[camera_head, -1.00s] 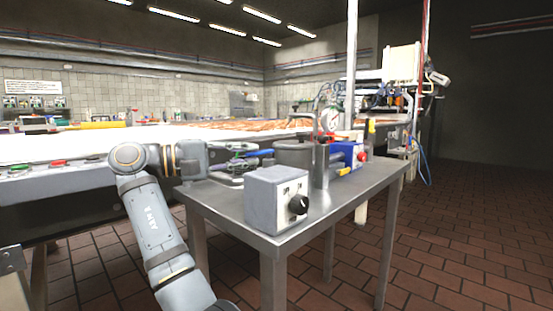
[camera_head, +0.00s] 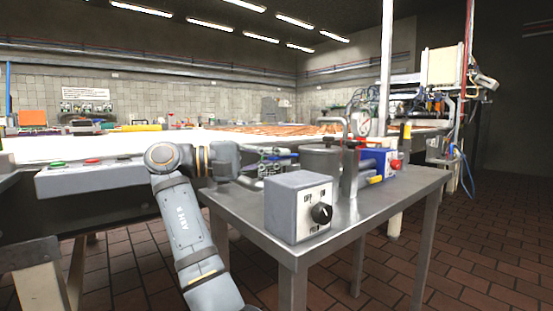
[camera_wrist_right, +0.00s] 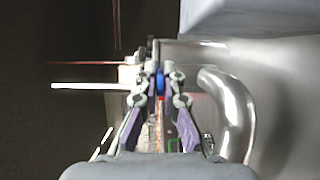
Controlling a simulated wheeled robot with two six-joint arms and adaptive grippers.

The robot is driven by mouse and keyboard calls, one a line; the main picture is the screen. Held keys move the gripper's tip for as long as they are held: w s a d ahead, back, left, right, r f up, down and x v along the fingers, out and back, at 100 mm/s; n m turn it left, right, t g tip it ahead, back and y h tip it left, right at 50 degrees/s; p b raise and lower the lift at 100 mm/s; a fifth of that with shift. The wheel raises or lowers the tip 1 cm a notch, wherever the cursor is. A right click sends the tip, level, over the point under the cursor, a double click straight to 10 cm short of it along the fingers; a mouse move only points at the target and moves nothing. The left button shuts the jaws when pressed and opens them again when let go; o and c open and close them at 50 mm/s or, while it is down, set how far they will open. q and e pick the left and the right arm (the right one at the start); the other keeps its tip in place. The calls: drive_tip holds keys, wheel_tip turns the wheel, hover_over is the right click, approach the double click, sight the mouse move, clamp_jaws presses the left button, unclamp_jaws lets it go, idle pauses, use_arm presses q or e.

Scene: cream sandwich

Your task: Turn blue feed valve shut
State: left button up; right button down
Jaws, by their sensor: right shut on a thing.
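My right gripper (camera_head: 268,162) reaches over the back left of the steel table, behind the grey control box. In the right wrist view its fingers (camera_wrist_right: 160,88) are closed on a small blue part (camera_wrist_right: 160,82), which looks like the blue valve handle. Only a narrow piece of the handle shows between the fingertips, so its turn angle cannot be told. A curved steel pipe (camera_wrist_right: 236,112) runs close to the right of the fingers in that view. My left gripper is not in view.
The grey box with a black knob (camera_head: 321,213) stands at the table's front. A steel pot (camera_head: 322,165), a gauge (camera_head: 361,126) and a blue box with a red knob (camera_head: 396,164) stand behind it. A conveyor with a white belt (camera_head: 60,147) runs behind. Tiled floor (camera_head: 440,255) at right is clear.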

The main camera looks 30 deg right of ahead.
drive_tip(key=shift+s+f+n+t+h+b, duration=0.35)
drive_tip(key=shift+n+t+b, duration=0.4)
drive_tip(key=shift+t, duration=0.25)
drive_tip(key=n+t, duration=0.2)
drive_tip(key=t, duration=0.1)
drive_tip(key=s+n+t+b, duration=0.1)
drive_tip(key=shift+d+r+t, duration=0.25)
drive_tip(key=shift+r+t, duration=0.05)
drive_tip(key=shift+t, duration=0.1)
drive_tip(key=c, duration=1.8)
unclamp_jaws()
